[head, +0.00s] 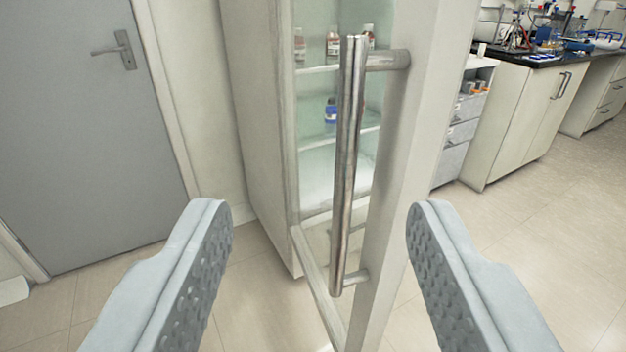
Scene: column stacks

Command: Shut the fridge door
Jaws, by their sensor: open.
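The fridge door (416,140) stands open in the middle of the head view, its framed edge turned toward me. A long vertical metal bar handle (347,165) is fixed to it by two short posts. The fridge (253,120) stands behind it, and its shelves with several bottles show beside and behind the handle. My gripper (320,230) is open and empty. One finger is at the lower left and the other at the lower right, with the handle between them in the picture. Neither finger visibly touches the handle or door. The door's bottom end is cut off by the frame.
A closed grey door (75,130) with a lever handle is in the wall at left. White lab cabinets (520,120) with a dark worktop and equipment stand at right. Tiled floor (540,230) is clear at the right. A white object (13,291) lies at the far left edge.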

